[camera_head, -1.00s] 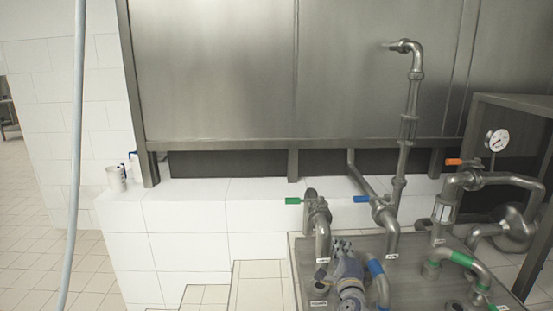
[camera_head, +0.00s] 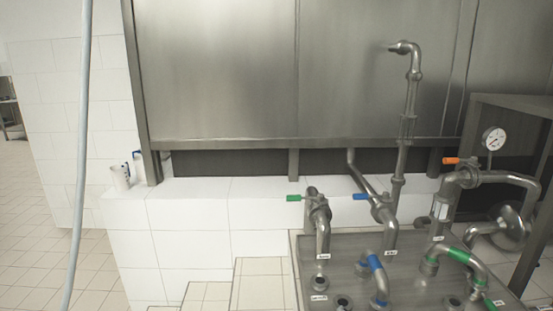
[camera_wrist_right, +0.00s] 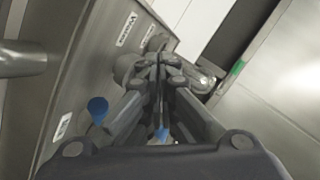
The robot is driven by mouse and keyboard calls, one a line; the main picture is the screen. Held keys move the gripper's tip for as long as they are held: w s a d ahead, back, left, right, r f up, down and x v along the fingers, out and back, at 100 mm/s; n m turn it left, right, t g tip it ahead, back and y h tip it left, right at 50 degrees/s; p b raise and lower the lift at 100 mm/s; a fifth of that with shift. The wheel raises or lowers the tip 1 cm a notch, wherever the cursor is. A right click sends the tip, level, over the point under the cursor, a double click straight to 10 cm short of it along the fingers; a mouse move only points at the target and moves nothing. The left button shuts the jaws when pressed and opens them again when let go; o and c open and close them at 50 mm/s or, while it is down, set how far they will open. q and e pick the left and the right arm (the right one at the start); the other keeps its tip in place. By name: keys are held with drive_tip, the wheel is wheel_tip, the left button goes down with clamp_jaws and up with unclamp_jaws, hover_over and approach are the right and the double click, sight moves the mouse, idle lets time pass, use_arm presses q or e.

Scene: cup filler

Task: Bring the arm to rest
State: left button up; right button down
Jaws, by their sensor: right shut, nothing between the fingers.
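My right gripper (camera_wrist_right: 162,62) shows in the right wrist view with its fingers shut and together, and nothing between them. Behind its fingertips are a metal pipe and a plate with small labels; I cannot tell whether it touches anything. No arm or gripper of mine shows in the head view. My left gripper is in neither view.
The steel panel (camera_head: 364,272) carries pipes with a green-handled valve (camera_head: 293,198), a blue-handled valve (camera_head: 361,196) and an orange-handled valve (camera_head: 452,160). A gauge (camera_head: 494,138) sits at the right. A hose (camera_head: 80,150) hangs at the left.

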drive_tip(key=s+d+f+n+g+h, duration=0.1)
drive_tip(key=s+d+f+n+g, duration=0.3)
drive_tip(key=s, duration=1.4)
drive_tip(key=s+f+n+g+h, duration=0.15)
drive_tip(key=s+n+g, duration=0.5)
drive_tip(key=s, duration=1.15)
wheel_tip(320, 180, down, 24)
drive_tip(key=s, duration=0.1)
drive_tip(key=s+d+f+n+g, duration=0.1)
drive_tip(key=s+d+f, duration=0.1)
drive_tip(key=s+f, duration=1.5)
drive_tip(key=shift+d+g, duration=0.15)
drive_tip(key=shift+g, duration=0.2)
drive_tip(key=shift+f+h, duration=0.1)
drive_tip(key=shift+h, duration=0.15)
